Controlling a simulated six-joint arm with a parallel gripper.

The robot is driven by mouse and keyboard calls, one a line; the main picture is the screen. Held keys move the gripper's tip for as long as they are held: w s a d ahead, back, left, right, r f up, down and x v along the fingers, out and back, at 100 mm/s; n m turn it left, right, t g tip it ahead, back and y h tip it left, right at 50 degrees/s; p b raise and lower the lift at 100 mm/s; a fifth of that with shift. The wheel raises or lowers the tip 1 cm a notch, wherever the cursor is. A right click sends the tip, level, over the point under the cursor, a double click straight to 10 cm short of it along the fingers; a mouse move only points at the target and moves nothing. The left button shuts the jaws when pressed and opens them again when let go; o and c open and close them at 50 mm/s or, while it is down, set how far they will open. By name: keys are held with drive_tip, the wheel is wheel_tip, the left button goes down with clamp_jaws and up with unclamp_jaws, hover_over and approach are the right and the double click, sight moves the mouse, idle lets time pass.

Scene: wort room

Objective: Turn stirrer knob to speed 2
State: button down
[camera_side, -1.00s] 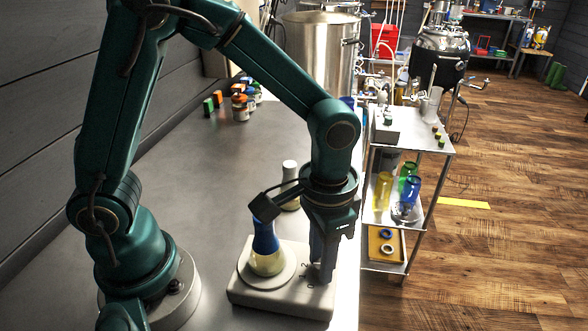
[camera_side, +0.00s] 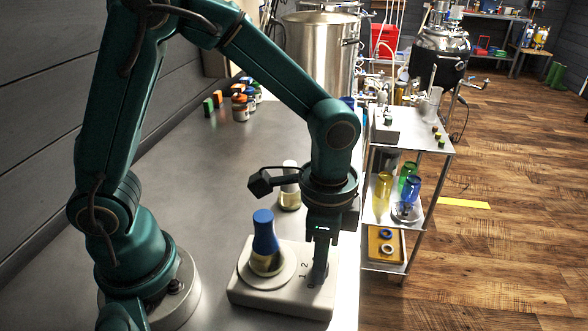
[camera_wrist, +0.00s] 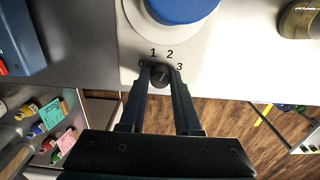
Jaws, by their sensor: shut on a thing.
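The stirrer (camera_side: 250,293) is a pale box with a round plate, near the front edge of the grey bench. A flask with a blue top and yellowish liquid (camera_side: 264,243) stands upright on the plate. In the wrist view the small dark knob (camera_wrist: 161,77) sits between my fingertips, with the printed numbers 0, 1, 2 and 3 around it. My gripper (camera_side: 318,281) points down and is shut on the knob; the fingers hide the knob in the side view. The exact direction of the knob's pointer is too small to tell.
A second flask (camera_side: 289,190) stands behind the stirrer, close to my wrist. Small bottles (camera_side: 241,104) stand further back on the bench. A metal cart (camera_side: 410,135) with coloured cylinders is to the right.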

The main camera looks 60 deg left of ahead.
idle(0.3)
drive_tip(key=c, duration=0.9)
unclamp_jaws()
drive_tip(key=shift+r, duration=2.6)
drive_tip(key=shift+f, duration=0.1)
wheel_tip(320, 180, down, 5)
drive_tip(key=shift+f, duration=0.1)
drive_tip(key=shift+n, duration=0.9)
